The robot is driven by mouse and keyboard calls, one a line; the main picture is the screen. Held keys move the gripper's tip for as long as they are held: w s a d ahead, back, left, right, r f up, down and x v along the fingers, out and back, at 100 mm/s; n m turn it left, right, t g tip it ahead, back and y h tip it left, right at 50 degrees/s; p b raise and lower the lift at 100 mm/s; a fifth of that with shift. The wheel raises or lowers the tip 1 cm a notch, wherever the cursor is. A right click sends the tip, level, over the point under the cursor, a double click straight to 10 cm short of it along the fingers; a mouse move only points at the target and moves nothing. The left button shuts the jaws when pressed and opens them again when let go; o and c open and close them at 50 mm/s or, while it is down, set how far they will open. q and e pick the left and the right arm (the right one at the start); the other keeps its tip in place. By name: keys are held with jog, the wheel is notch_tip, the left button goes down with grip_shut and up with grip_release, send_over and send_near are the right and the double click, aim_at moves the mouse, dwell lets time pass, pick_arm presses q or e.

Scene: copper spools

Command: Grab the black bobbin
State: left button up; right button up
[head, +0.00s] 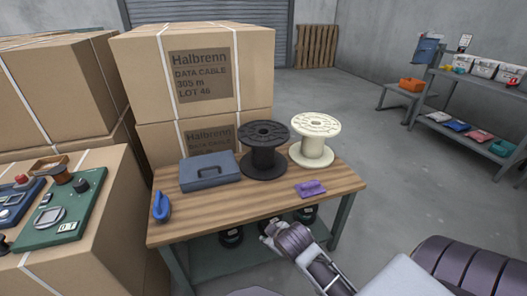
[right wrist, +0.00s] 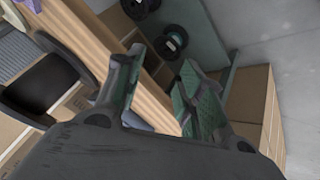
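The black bobbin (head: 263,150) stands upright on the wooden table (head: 215,212), toward its back edge. In the right wrist view a large black rounded shape at the left appears to be the same bobbin (right wrist: 52,82). My right gripper (head: 270,232) is at the table's front edge, apart from the bobbin and nearer to me. In the right wrist view its two fingers (right wrist: 160,66) are spread with nothing held between them; the table edge shows behind them. My left gripper is not in view.
A cream spool (head: 313,140) stands right of the bobbin, and a blue-grey toolbox (head: 208,172) lies to its left. A purple object (head: 310,189) and a blue clamp-like item (head: 161,207) are on the table. Cartons (head: 205,72) rise behind. Black spools (head: 231,238) sit on the lower shelf.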

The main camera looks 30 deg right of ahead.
jog(key=w+d+r+n+t+h, duration=0.2)
jog(key=w+d+r+n+t, duration=0.4)
jog(key=w+d, duration=0.4)
jog(key=n+t, duration=0.4)
jog(key=n, duration=0.1)
send_near(272, 147)
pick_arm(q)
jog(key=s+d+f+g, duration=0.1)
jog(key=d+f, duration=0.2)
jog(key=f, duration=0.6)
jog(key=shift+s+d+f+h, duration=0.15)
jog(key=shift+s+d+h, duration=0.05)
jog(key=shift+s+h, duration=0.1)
pick_arm(e)
jog(key=shift+s+a+h, duration=0.2)
jog(key=shift+s+h, duration=0.1)
jog(key=shift+w, duration=0.1)
jog(key=shift+b+x, duration=0.45)
jog(key=shift+x, duration=1.85)
jog(key=shift+b+x, duration=0.3)
jog(key=shift+x, duration=1.45)
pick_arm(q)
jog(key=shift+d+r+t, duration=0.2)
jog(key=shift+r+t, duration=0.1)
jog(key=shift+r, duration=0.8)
pick_arm(e)
jog(key=shift+w+f, duration=0.1)
jog(key=shift+w, duration=0.05)
